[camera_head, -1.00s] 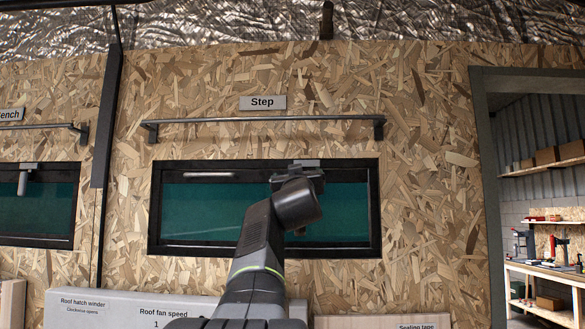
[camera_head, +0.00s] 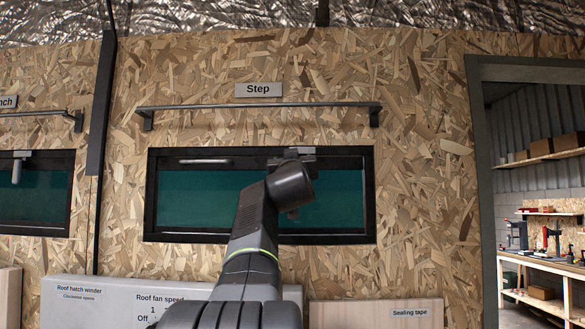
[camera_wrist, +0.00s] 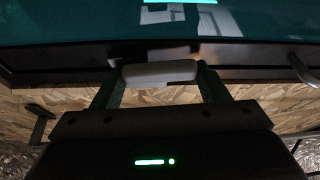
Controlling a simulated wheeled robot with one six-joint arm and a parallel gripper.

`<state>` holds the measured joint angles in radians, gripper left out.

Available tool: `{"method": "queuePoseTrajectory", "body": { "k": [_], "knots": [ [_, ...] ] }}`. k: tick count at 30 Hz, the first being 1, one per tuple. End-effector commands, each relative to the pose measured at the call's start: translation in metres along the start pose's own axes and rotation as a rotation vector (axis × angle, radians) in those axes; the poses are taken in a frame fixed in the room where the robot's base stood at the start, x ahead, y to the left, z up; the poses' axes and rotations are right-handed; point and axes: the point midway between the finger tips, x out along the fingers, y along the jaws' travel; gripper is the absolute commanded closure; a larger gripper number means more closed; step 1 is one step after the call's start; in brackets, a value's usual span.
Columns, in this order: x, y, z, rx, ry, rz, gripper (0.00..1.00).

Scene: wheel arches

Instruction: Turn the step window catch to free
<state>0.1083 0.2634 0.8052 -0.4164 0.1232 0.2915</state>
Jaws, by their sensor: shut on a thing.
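The step window (camera_head: 180,205) is a dark-framed pane with teal glass, set in the wall under the "Step" sign (camera_head: 258,90). Its catch shows as a grey piece (camera_head: 306,150) at the top of the frame, mostly hidden behind my wrist. In the wrist view the catch's pale grey handle (camera_wrist: 160,73) lies between the two fingers of my gripper (camera_wrist: 158,84). My gripper is shut on this handle, one finger at each side. In the head view my arm hides the fingers and most of the handle, so the catch's angle cannot be told there.
A dark rail (camera_head: 260,104) runs above the window. A second window (camera_head: 38,195) at the left has its own catch (camera_head: 18,165), hanging down. Below are a grey panel (camera_head: 110,291) with roof controls and a "Sealing tape" board (camera_head: 370,313). A doorway opens at the right.

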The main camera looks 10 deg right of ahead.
Motion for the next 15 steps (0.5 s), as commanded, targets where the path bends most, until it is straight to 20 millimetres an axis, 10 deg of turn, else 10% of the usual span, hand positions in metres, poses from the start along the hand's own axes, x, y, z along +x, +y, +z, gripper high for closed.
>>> {"method": "queuePoseTrajectory", "body": {
  "k": [15],
  "knots": [
    [0.0004,-0.0002,-0.002,0.103,0.001,0.041,0.55]
  ]
}}
